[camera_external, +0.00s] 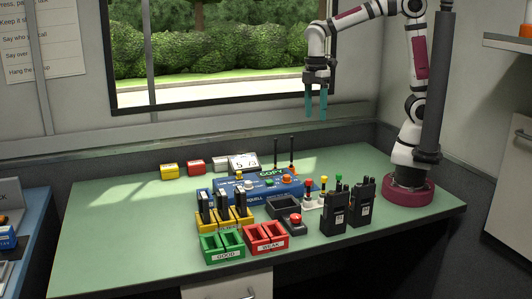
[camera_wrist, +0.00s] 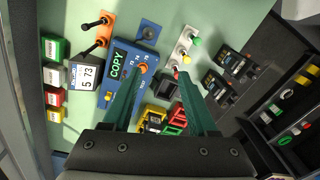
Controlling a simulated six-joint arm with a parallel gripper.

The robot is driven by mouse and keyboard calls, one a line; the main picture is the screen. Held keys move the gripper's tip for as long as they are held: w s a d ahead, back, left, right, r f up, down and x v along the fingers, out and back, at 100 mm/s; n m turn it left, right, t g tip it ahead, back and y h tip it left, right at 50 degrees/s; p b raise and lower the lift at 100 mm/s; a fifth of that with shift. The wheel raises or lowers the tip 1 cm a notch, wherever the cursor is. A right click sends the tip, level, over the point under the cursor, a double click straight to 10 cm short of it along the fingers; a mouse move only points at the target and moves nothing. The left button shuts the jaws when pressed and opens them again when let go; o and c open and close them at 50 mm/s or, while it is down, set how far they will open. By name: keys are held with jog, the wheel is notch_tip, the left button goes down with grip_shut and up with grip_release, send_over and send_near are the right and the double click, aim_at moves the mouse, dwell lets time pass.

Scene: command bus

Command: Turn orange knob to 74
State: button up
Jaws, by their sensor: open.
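The orange knob (camera_external: 287,179) sits on top of the blue radio box (camera_external: 228,190), near its right end. In the wrist view the orange knob (camera_wrist: 143,69) shows beside small printed numbers, on the blue panel (camera_wrist: 128,77) with a green COPY screen. The knob's exact pointer setting is too small to read. My gripper (camera_external: 317,115) is open and empty, high above the back of the table, pointing down and well away from the knob. Its two teal fingers (camera_wrist: 158,76) spread on either side of the view, with the radio visible beyond them.
Yellow, green and red trays (camera_external: 265,238) lie in front. Walkie-talkies (camera_external: 335,213) and coloured buttons stand to the right. The left of the green table (camera_external: 120,225) is clear.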

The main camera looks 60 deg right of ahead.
aim_at(286, 176)
jog(key=w+a+f+n, duration=0.3)
jog(key=w+a+n, duration=0.35)
jog(key=n, duration=0.25)
jog(key=f, duration=1.5)
jog(key=shift+d+f, duration=0.25)
jog(key=shift+f, duration=0.15)
grip_shut()
